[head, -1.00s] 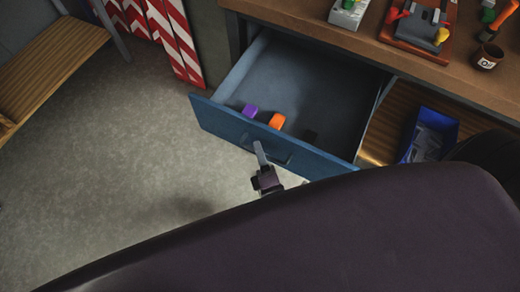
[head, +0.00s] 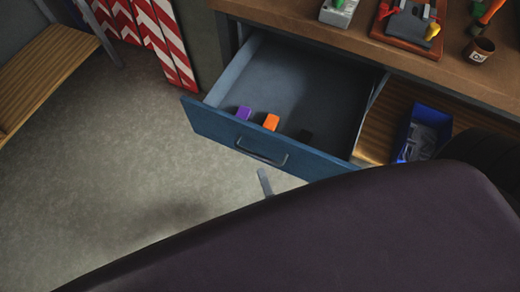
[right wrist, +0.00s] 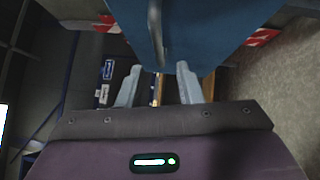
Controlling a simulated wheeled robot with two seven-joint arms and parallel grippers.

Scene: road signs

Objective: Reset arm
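My right gripper (right wrist: 158,88) is open and empty in the right wrist view, its two grey fingers apart. In the head view only a grey finger of it (head: 264,183) shows, just in front of the open drawer; the rest is hidden behind my dark arm. The blue drawer (head: 215,122) is pulled out under the workbench. Its handle (head: 262,157) is free, with a gap between it and the finger. The handle also shows in the right wrist view (right wrist: 157,35), beyond the fingers. My left gripper is not in view.
The drawer holds a purple block (head: 243,113), an orange block (head: 271,122) and a dark block (head: 304,136). A blue bin (head: 428,117) stands on the shelf to the right. The floor at left is clear.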

